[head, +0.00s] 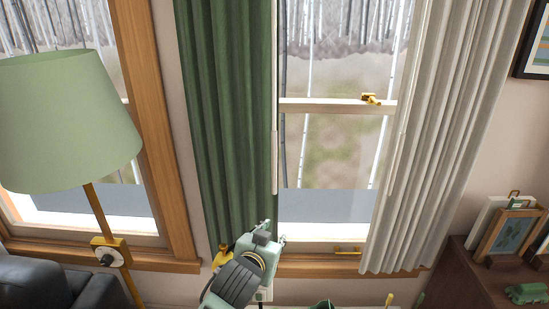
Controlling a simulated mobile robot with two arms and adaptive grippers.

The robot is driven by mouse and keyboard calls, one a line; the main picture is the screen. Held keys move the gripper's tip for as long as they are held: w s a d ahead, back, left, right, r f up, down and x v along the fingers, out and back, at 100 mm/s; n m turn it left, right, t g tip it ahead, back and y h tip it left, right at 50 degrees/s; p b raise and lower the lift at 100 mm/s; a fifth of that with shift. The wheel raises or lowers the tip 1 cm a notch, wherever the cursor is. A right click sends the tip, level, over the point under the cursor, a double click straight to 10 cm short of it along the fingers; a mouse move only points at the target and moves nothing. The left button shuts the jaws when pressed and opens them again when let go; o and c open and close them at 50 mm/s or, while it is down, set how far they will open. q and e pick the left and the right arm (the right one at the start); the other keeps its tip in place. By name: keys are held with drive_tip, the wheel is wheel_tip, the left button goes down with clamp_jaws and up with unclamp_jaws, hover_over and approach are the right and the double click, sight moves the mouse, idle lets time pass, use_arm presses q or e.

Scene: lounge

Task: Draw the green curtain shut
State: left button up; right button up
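The green curtain (228,110) hangs gathered at the left side of the right-hand window. A pale upright strip (274,162) runs along its right edge. My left gripper (274,232) is at the lower right edge of the green curtain, below that strip. Its fingertips are apart and I see nothing between them. The white curtain (450,120) hangs at the window's right side, with another pale strip (390,162) on its left edge. Bare glass (335,150) shows between the two curtains. My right gripper is not in view.
A floor lamp with a green shade (65,120) stands at the left, beside a dark armchair (40,285). A brown cabinet (480,290) with picture frames (510,232) and a green toy vehicle (528,293) is at the right. A window latch (371,98) sits on the middle rail.

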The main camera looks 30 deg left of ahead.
sight(274, 160)
use_arm(q)
drive_tip(key=w+a+r+n+t+y, duration=0.1)
drive_tip(key=w+a+r+t, duration=0.2)
drive_tip(key=r, duration=0.4)
drive_tip(key=w+a+r+n+t+y, duration=0.1)
drive_tip(key=w+a+r, duration=0.2)
drive_tip(key=w+r, duration=0.3)
drive_tip(key=w+a, duration=0.1)
drive_tip(key=w+p, duration=0.1)
drive_tip(key=w, duration=0.1)
drive_tip(key=w+a+r+p, duration=0.1)
drive_tip(key=shift+w+a+r, duration=0.1)
drive_tip(key=shift+w+a, duration=0.25)
drive_tip(key=shift+w, duration=0.05)
drive_tip(key=shift+w+a, duration=0.2)
drive_tip(key=shift+w, duration=0.35)
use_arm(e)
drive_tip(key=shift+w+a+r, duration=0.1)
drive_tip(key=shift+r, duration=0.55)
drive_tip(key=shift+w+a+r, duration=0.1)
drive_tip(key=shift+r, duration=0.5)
use_arm(q)
drive_tip(key=shift+c, duration=0.3)
clamp_jaws()
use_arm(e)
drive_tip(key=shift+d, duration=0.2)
